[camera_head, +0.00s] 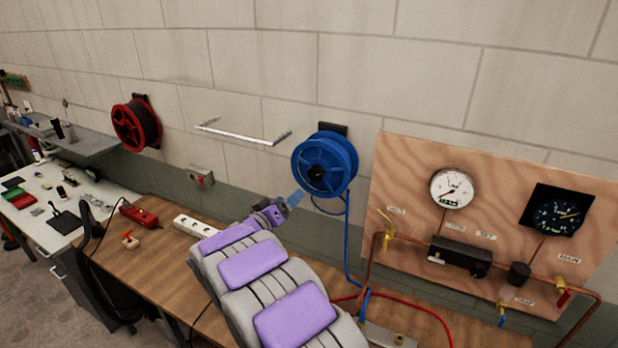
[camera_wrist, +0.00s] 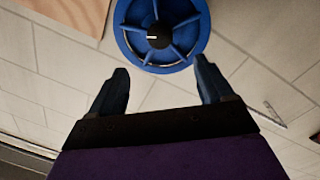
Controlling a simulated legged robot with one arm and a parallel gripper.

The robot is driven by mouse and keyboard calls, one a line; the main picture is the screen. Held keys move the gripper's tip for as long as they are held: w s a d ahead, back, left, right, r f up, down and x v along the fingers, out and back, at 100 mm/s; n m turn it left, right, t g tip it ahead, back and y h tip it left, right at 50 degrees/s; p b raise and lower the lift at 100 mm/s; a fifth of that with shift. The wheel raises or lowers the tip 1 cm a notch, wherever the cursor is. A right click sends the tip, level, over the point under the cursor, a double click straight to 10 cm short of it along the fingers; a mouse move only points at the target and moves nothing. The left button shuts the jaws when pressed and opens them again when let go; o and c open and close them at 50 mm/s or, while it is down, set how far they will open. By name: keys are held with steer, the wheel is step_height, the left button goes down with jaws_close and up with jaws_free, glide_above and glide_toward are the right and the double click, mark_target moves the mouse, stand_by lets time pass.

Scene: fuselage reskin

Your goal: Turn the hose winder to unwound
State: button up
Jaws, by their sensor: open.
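The hose winder (camera_head: 324,164) is a blue spoked reel mounted on the wall, with a black centre knob and blue hose hanging down from it. In the wrist view the winder (camera_wrist: 188,50) is ahead of my gripper, and its black knob (camera_wrist: 159,35) has a white pointer line. My gripper (camera_head: 296,198) is to the lower left of the reel in the head view. In the wrist view my gripper (camera_wrist: 162,88) is open, its two dark fingers apart and nothing between them. The fingers appear apart from the knob.
A plywood gauge panel (camera_head: 408,172) with pipes and valves is right of the winder. A red reel (camera_head: 134,125) and a white wall bar (camera_head: 240,134) are to the left. A wooden bench (camera_head: 168,270) below holds a white power strip (camera_head: 197,228) and a red tool (camera_head: 139,215).

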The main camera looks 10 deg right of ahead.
mark_target(314, 176)
steer(key=p+x, duration=0.1)
steer(key=x, duration=1.2)
steer(key=shift+w+d, duration=0.15)
steer(key=shift+w, duration=0.3)
steer(key=c, duration=1)
